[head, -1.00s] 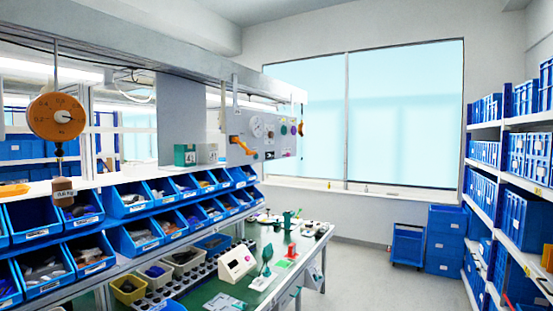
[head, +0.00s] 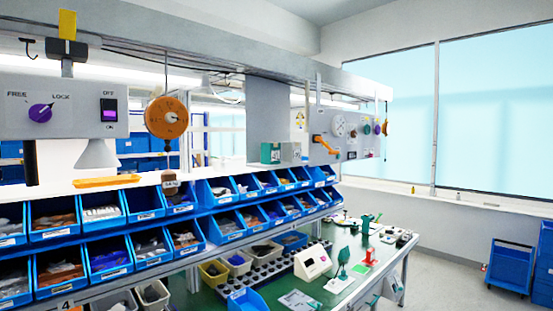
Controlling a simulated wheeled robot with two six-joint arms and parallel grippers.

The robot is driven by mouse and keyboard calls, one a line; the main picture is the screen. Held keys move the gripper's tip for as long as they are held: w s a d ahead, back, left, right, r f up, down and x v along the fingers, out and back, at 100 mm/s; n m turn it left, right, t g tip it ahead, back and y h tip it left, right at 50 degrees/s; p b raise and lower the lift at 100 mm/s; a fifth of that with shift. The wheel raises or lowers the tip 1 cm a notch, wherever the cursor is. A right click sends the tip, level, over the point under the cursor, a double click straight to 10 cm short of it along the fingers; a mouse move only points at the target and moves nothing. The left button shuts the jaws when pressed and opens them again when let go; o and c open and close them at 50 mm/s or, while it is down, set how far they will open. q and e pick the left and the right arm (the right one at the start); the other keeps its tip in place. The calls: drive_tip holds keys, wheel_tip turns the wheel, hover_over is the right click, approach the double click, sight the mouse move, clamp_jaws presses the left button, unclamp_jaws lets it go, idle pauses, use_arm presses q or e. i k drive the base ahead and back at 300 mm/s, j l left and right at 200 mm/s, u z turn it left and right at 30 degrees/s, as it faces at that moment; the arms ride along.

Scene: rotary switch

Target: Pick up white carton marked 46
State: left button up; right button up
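A small pale whitish box (head: 291,152) stands on the white upper shelf, beside a green box (head: 270,153). It has a mark on its front, too small to read, so I cannot tell whether it is the carton marked 46. No other white carton is clearly seen. Neither of my grippers shows in the head view.
Rows of blue bins (head: 105,212) fill the rack below the shelf. A grey panel (head: 70,107) with a purple knob marked FREE and LOCK hangs at left. An orange dial (head: 166,118) hangs near it. A green workbench (head: 330,285) carries small items. Floor is open at right.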

sight(292, 151)
drive_tip(key=i+l+u, duration=0.1)
drive_tip(key=i+u, duration=0.35)
drive_tip(key=i+l+u, duration=0.2)
drive_tip(key=u, duration=0.2)
drive_tip(key=i+l+u, duration=0.45)
drive_tip(key=k+j, duration=0.05)
drive_tip(key=j, duration=0.05)
